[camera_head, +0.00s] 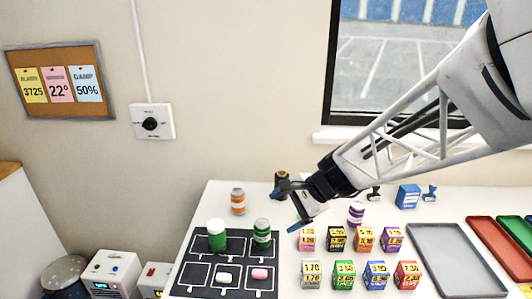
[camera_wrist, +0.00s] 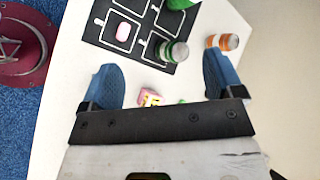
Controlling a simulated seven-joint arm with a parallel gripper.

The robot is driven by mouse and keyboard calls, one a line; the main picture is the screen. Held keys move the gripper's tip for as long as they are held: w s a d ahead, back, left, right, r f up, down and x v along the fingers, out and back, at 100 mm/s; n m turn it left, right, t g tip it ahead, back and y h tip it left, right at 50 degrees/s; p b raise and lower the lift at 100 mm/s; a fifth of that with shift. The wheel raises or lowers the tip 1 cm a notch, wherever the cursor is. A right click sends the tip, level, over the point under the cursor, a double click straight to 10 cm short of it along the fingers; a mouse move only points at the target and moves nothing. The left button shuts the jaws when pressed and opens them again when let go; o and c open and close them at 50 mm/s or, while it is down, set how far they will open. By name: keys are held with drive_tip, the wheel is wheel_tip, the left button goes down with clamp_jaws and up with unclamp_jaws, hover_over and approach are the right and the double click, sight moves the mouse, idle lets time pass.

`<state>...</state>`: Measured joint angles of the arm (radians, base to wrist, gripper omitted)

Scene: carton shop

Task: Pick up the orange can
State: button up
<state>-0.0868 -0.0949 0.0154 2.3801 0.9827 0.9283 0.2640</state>
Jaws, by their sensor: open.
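The orange can (camera_head: 238,201), with a pale band, stands upright on the white table near its back left edge, behind the black mat (camera_head: 187,275). In the wrist view the orange can (camera_wrist: 222,42) shows at the upper right, beyond the tip of the right blue finger. My gripper (camera_head: 287,206) is open and empty, above the table to the right of the can and apart from it. Its two blue fingers (camera_wrist: 163,75) are spread wide in the wrist view, with a green can (camera_wrist: 172,51) seen beyond the gap.
A green can (camera_head: 262,234) and a white-topped green can (camera_head: 217,235) stand on the mat, near the orange can. Several small priced boxes (camera_head: 311,274) stand in rows to the right. A grey tray (camera_head: 455,262) lies farther right. The wall rises behind the table.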

sight(244, 199)
drive_tip(key=w+a+f+m+y, duration=0.1)
drive_tip(key=w+a+f+m, duration=0.1)
drive_tip(key=w, duration=0.2)
drive_tip(key=w+a+f+m+t+y, duration=0.1)
drive_tip(key=w+a+f+m, duration=0.1)
drive_tip(key=w, duration=0.2)
drive_tip(key=w+a+f+m, duration=0.2)
drive_tip(key=w, duration=0.2)
drive_tip(key=shift+a+t+y, duration=0.25)
drive_tip(key=shift+t+y, duration=0.05)
drive_tip(key=shift+y, duration=0.1)
drive_tip(key=shift+w+a+f+m+t+y, duration=0.15)
drive_tip(key=shift+w+a+f+m+t, duration=0.45)
drive_tip(key=shift+w+f+m, duration=0.95)
drive_tip(key=shift+w+a+f+m+t+y, duration=0.1)
drive_tip(key=shift+w+a+f+m+t, duration=0.8)
drive_tip(key=shift+w+f, duration=1.1)
drive_tip(key=shift+w+a+f+m+t+y, duration=0.2)
drive_tip(key=shift+w+a+f+m, duration=0.25)
drive_tip(key=shift+w+f+m, duration=1.35)
drive_tip(key=shift+w+a+r+n, duration=0.1)
drive_tip(key=shift+w+r+n, duration=0.15)
drive_tip(key=shift+r+n, duration=0.1)
drive_tip(key=shift+x, duration=1.2)
drive_tip(key=shift+w, duration=0.1)
drive_tip(key=shift+x, duration=2.55)
drive_tip(key=shift+w, duration=0.1)
